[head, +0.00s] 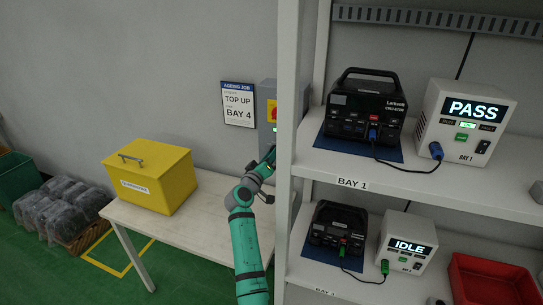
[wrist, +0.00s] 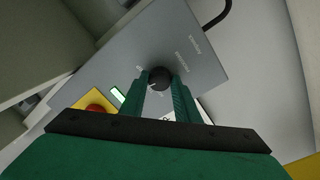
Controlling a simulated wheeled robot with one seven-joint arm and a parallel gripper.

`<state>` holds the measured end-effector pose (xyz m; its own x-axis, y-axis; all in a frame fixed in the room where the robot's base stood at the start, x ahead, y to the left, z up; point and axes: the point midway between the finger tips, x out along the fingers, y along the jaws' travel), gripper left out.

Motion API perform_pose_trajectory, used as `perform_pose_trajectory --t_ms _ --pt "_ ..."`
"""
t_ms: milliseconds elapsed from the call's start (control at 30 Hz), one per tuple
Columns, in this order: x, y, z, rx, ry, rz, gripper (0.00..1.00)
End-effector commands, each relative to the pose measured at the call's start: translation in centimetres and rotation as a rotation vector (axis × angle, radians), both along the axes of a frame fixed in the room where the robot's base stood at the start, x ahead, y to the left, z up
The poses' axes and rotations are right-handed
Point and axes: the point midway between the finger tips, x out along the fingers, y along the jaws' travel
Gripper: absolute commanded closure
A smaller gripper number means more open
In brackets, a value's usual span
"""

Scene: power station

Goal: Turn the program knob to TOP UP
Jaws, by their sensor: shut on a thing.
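The program knob (wrist: 160,78) is a round black knob on a grey panel (wrist: 185,45) in the wrist view. My gripper (wrist: 160,88) is shut on it, with one green finger on each side. Small labels stand around the knob on the panel, too small and turned to read surely; a finger may hide others. In the head view the grey control box (head: 267,100) is partly hidden behind the shelf post, and my arm reaches to it. The knob itself cannot be made out there. A wall sign (head: 238,103) reads TOP UP and BAY 4.
A red button on a yellow plate (wrist: 95,108) and a lit green-white display (wrist: 118,94) are near my fingers. The shelf post (head: 291,110) stands close right of my arm. A yellow box (head: 155,190) sits on the table (head: 125,214) at left.

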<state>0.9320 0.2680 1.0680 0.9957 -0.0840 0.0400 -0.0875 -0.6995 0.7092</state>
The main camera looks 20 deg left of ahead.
Motion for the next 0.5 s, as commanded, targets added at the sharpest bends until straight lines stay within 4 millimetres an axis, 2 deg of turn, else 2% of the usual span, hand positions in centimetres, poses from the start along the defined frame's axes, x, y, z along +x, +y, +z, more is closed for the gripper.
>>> perform_pose_trajectory --t_ms 200,500 --pt "-0.01 -0.02 -0.04 -0.115 0.003 0.0 0.94" --pt "-0.04 0.07 -0.04 -0.185 0.006 0.002 0.94"
